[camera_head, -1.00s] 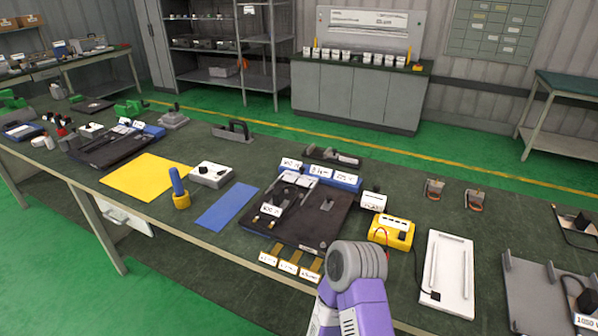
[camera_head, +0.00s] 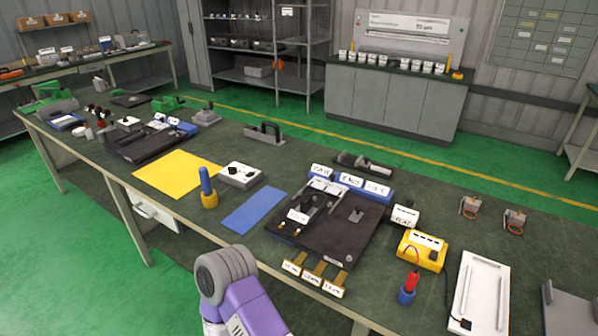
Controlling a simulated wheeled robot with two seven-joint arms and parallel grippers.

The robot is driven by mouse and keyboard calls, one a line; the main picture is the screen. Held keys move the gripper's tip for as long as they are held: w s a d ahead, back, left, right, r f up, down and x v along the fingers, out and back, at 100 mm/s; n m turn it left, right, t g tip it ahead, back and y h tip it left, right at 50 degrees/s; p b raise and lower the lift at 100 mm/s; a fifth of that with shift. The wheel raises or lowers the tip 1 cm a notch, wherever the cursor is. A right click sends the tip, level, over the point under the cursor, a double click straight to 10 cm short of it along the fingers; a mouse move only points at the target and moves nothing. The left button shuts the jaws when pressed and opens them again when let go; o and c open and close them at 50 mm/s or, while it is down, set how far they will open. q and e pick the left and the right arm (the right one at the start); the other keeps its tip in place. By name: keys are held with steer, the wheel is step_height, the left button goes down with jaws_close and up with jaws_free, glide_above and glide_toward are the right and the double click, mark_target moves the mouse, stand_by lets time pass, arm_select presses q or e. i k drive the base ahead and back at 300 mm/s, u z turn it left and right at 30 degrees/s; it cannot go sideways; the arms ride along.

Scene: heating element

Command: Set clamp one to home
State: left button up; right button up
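A dark fixture board (camera_head: 330,258) lies on the green workbench right of centre. It carries dark clamp-like parts (camera_head: 309,204) at its left, a small block (camera_head: 355,215) at its right and a white label. Blue blocks with white labels (camera_head: 350,186) stand along its back edge. A second dark board (camera_head: 140,145) with small parts lies at the far left. I cannot tell which part is clamp one, nor its setting. A purple and grey link of my arm (camera_head: 240,290) shows at the bottom, in front of the bench. Neither gripper shows.
A yellow box (camera_head: 421,250), red-and-blue tool (camera_head: 408,290) and white tray (camera_head: 482,290) stand right. Brass tabs (camera_head: 313,275) stick out at its front.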

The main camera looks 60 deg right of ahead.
mark_target(336, 189)
steer(key=i, duration=0.8)
steer(key=z, duration=1.9)
